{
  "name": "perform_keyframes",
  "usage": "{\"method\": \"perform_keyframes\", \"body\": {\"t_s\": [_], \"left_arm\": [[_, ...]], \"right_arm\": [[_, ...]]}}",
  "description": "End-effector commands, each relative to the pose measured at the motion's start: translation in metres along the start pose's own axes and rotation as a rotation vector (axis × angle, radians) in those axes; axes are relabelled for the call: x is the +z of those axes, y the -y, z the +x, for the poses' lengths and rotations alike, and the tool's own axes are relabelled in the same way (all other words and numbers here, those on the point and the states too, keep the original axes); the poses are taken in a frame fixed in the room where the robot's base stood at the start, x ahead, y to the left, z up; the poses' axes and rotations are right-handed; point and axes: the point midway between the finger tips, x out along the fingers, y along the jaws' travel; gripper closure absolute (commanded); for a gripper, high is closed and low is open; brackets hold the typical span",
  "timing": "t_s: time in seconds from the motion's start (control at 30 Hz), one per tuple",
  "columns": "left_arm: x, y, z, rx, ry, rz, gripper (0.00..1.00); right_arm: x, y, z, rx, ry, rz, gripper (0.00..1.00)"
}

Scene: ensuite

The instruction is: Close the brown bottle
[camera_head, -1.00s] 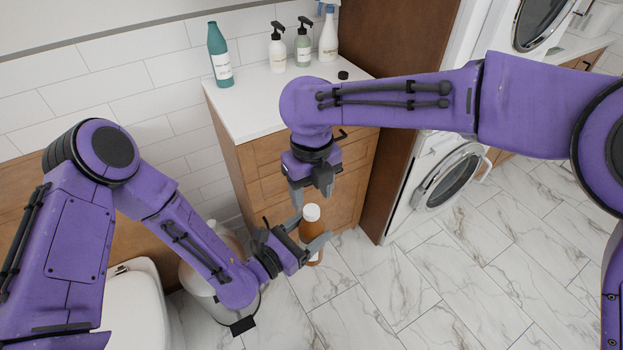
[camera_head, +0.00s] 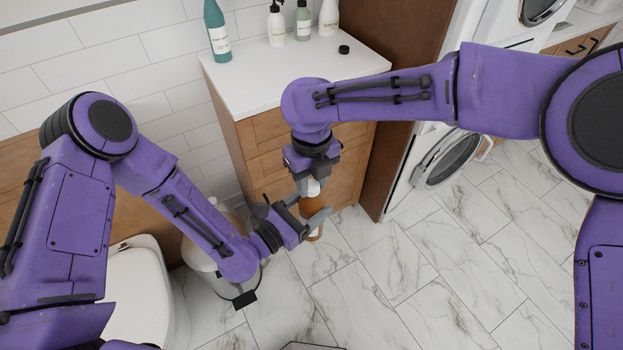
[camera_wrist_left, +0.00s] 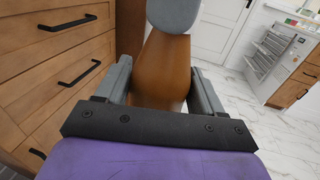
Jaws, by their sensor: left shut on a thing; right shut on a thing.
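The brown bottle (camera_head: 312,206) is upright in the air in front of the wooden cabinet, its white cap (camera_head: 313,187) on top. My left gripper (camera_head: 303,217) is shut around the bottle's body from the left. The left wrist view shows the brown body (camera_wrist_left: 160,70) between its two grey fingers. My right gripper (camera_head: 313,183) points down from above and is shut on the white cap, which its fingers partly hide. In the left wrist view, a grey finger covers the bottle's top. Whether the cap is fully seated cannot be seen.
The wooden cabinet with a white counter (camera_head: 260,100) stands just behind. On it are a teal bottle (camera_head: 217,35), several dispensers and a small black round piece (camera_head: 344,49). A toilet (camera_head: 140,290) is at lower left, a washing machine (camera_head: 447,162) at right. Marble floor lies open at lower right.

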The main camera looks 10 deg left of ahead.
Motion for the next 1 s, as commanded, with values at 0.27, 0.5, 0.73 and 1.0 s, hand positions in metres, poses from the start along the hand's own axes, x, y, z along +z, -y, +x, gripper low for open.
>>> {"method": "perform_keyframes", "body": {"t_s": [0.27,0.5,0.73,1.0], "left_arm": [[0.0006,-0.0001,0.0001,0.000,0.001,-0.001,1.00],[0.0006,-0.0002,0.0001,0.001,0.001,-0.001,1.00],[0.0006,-0.0002,0.0001,0.001,0.001,-0.001,1.00],[0.0006,-0.0001,0.0001,0.000,0.001,0.000,1.00]], "right_arm": [[-0.0001,0.0013,-0.0001,-0.006,0.003,0.577,1.00],[-0.0005,0.0013,0.0002,-0.005,0.004,1.249,1.00],[-0.0006,0.0012,0.0006,-0.002,0.002,1.417,1.00],[-0.0005,0.0010,0.0005,-0.002,0.002,1.413,0.43]]}}
